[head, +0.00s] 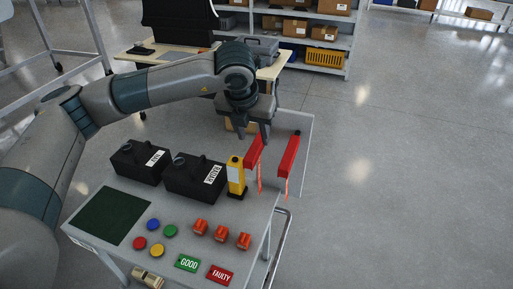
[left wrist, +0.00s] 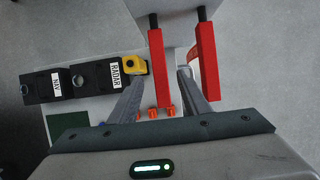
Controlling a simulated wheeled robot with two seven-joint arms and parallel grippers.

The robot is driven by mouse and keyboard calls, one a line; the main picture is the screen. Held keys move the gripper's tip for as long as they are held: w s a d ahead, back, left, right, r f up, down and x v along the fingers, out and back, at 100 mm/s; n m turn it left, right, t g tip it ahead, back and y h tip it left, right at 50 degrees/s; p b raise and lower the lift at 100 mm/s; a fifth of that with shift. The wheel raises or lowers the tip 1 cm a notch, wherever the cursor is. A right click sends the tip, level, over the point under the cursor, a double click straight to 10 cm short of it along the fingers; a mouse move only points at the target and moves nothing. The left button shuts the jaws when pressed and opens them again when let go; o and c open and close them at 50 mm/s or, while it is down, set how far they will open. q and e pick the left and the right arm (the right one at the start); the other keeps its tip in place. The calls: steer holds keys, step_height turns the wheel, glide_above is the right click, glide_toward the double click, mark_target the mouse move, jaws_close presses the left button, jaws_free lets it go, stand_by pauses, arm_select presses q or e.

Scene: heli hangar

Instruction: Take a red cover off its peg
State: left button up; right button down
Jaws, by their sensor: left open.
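Two long red covers with orange ribbons sit on dark pegs at the far right of the table, side by side. The left red cover (head: 254,152) also shows in the left wrist view (left wrist: 159,75). The right red cover (head: 289,157) shows there too (left wrist: 206,65). Black peg ends (left wrist: 153,20) stick out past the covers. My left gripper (head: 254,137) is open, fingers pointing down, at the left cover. In the left wrist view its fingers (left wrist: 160,97) lie either side of that cover, with gaps visible; exact depth is unclear. My right gripper is not in view.
Left of the covers stand a yellow device (head: 236,176) and two black boxes labelled RADAR (head: 190,178) and NAV (head: 138,163). A green mat (head: 113,216), coloured discs, orange blocks and GOOD (head: 187,263) and FAULTY (head: 220,275) signs lie nearer. Open floor is at the right.

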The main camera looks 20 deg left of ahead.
mark_target(255, 146)
arm_select(q)
steer(key=shift+w+f+p, duration=0.1)
steer(key=shift+f+p, duration=0.45)
steer(key=shift+p, duration=0.25)
steer(key=p+x, duration=0.2)
steer(key=x, duration=0.1)
steer(key=shift+f, duration=0.55)
jaws_close()
